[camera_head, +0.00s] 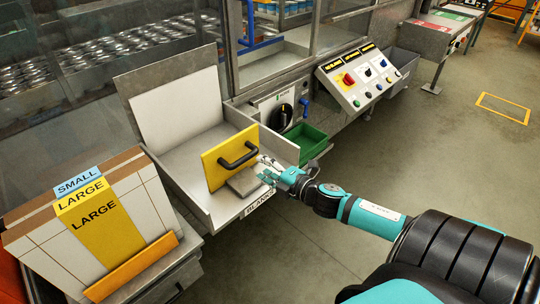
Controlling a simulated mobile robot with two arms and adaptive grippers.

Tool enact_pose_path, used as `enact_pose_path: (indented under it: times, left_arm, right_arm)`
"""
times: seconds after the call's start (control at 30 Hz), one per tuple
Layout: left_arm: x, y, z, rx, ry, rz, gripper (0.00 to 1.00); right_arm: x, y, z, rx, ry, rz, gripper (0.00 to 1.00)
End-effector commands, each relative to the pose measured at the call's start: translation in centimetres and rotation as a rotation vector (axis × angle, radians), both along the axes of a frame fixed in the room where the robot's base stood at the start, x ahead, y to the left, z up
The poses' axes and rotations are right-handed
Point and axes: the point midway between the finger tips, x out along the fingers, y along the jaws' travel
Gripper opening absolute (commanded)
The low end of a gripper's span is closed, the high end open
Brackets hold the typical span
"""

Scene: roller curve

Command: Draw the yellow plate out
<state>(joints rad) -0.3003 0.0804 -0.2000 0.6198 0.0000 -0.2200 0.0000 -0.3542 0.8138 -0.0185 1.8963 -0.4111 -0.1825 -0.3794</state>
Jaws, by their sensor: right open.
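The yellow plate (217,168) stands upright in the metal tray (200,207) labelled BLANKS, near its right side. A black bar handle (238,157) is fixed on the plate's face. A grey block (243,182) is at the foot of the plate, on its right. My right gripper (266,172) is open at the right of the plate, close to the handle and just above the grey block. I cannot tell whether its fingers touch the handle. My left gripper is not in view.
A box with SMALL and LARGE tabs (152,195) stands at the left. A green bin (306,143) is behind my right gripper. A control panel (362,79) with buttons and a rotary switch (284,111) are on the machine behind. Open floor (435,130) lies at the right.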

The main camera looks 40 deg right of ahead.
Motion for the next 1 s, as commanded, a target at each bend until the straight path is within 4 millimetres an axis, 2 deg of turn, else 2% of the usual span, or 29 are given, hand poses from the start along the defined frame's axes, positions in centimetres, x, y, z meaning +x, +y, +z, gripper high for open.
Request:
enact_pose_path:
  times: [0.1, 0.23, 0.83, 0.93, 1.0]
  left_arm:
    - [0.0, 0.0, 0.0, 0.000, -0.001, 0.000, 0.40]
    - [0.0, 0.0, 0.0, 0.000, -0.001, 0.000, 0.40]
    - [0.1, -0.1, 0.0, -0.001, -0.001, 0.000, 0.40]
    - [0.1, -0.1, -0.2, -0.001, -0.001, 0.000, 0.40]
    - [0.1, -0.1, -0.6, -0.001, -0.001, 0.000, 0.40]
  right_arm:
    - [-1.2, -0.1, 0.2, 0.002, 0.001, 0.000, 0.42]
    - [-1.8, -0.1, 0.4, 0.001, 0.000, 0.000, 0.42]
    - [-1.8, -0.2, 0.3, 0.002, 0.001, -0.003, 0.42]
    - [-2.0, -0.9, -1.4, 0.026, 0.025, -0.029, 0.42]
    - [-2.4, -2.0, -4.1, 0.066, 0.065, -0.074, 0.42]
